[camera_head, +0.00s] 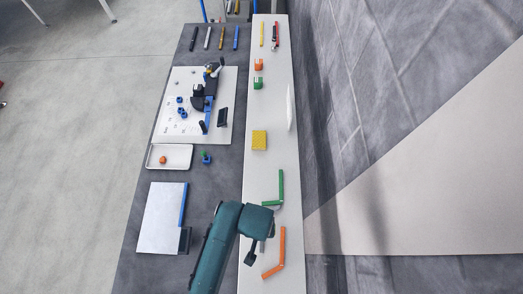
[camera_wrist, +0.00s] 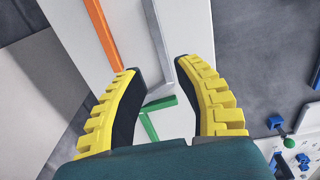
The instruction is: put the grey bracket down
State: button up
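The grey bracket (camera_wrist: 157,38) shows in the wrist view as a long thin strip on the pale shelf. In the head view only a small grey piece (camera_head: 262,246) shows beside my gripper (camera_head: 251,257). My gripper (camera_wrist: 158,72) is open, its two yellow-backed fingers well apart with visible space between each finger and the strip. The bracket appears to lie on the shelf, apart from the fingers. My exact height above it is hard to tell.
An orange bracket (camera_head: 282,252) and a green bracket (camera_head: 281,187) lie on the pale shelf (camera_head: 259,185) either side of the grey one. A yellow block (camera_head: 259,140) sits farther back. A wall borders the shelf on the right; a dark table (camera_head: 218,165) adjoins it on the left.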

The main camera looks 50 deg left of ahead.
notch_tip(320, 180, up, 4)
jog(key=shift+f, duration=0.1)
jog(key=w+d+r+m+t+y, duration=0.15)
jog(key=w+r+t, duration=0.35)
jog(key=w+r, duration=0.6)
jog(key=w+d+r+m+t+y, duration=0.1)
jog(key=w+r+m+t, duration=0.3)
jog(key=w+r, duration=0.6)
jog(key=d+r+m+t, duration=0.1)
jog(key=d+r+t, duration=0.2)
jog(key=r, duration=0.6)
jog(key=d+r+m+t, duration=0.1)
jog(key=d+r+t, duration=0.3)
jog(key=r, duration=0.6)
jog(key=shift+d+r+t, duration=0.2)
jog(key=shift+d+t, duration=0.05)
jog(key=shift+t, duration=0.05)
jog(key=shift+o, duration=1.3)
jog(key=s+d+r+m+t+h, duration=0.1)
jog(key=s+d+r+t, duration=0.1)
jog(key=r, duration=0.5)
jog(key=s+d+r+m+t+h, duration=0.1)
jog(key=s+d+r+t+h, duration=0.1)
jog(key=r, duration=0.5)
jog(key=shift+s+d+t, duration=0.6)
jog(key=shift+s+d, duration=0.2)
jog(key=shift+d, duration=0.3)
